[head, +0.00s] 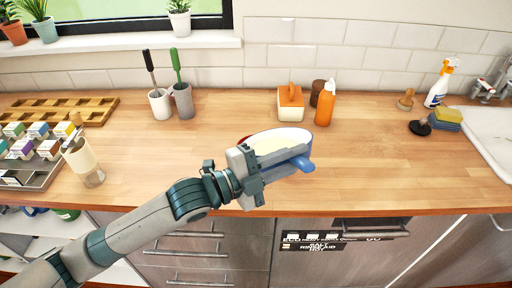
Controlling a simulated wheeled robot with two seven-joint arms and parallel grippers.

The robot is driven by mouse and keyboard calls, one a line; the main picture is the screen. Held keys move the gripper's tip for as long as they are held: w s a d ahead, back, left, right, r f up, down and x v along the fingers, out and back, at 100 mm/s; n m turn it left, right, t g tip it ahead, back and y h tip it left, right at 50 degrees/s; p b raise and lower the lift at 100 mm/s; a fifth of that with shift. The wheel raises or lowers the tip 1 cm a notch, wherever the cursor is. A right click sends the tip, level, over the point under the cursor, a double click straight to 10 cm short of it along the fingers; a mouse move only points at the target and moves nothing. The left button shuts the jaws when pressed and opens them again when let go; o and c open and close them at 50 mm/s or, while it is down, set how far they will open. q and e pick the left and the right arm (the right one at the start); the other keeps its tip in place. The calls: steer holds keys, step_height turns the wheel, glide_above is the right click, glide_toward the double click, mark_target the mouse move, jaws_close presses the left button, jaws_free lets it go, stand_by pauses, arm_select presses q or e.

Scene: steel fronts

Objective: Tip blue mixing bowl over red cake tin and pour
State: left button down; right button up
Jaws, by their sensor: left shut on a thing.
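The blue mixing bowl (308,146) is near the counter's front edge in the middle of the head view. It has a blue rim and a blue projection at its front right, and pale contents show inside. My left gripper (276,162) is shut on the bowl at its near side and hides much of its front. A small sliver of red, likely the red cake tin (243,139), shows at the bowl's left edge. The rest of it is hidden behind the bowl and gripper. I cannot tell the bowl's exact tilt or height. My right gripper is not in view.
An orange bottle (326,108), an orange-and-white container (291,104) and a dark brown jar (317,92) stand behind the bowl. Two utensil pots (160,105) stand back left. A glass jar (85,165) and a box tray (42,175) are left. The counter's right middle is clear.

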arm_select(q)
steer(key=shift+r, duration=0.1)
steer(key=shift+s+d+r+m+p, duration=0.15)
steer(key=shift+s+m+p, duration=0.1)
steer(key=shift+m, duration=0.4)
steer(key=shift+s+d+m+p, duration=0.1)
steer(key=shift+s+m+p, duration=0.15)
steer(key=shift+m, duration=0.4)
stand_by(0.4)
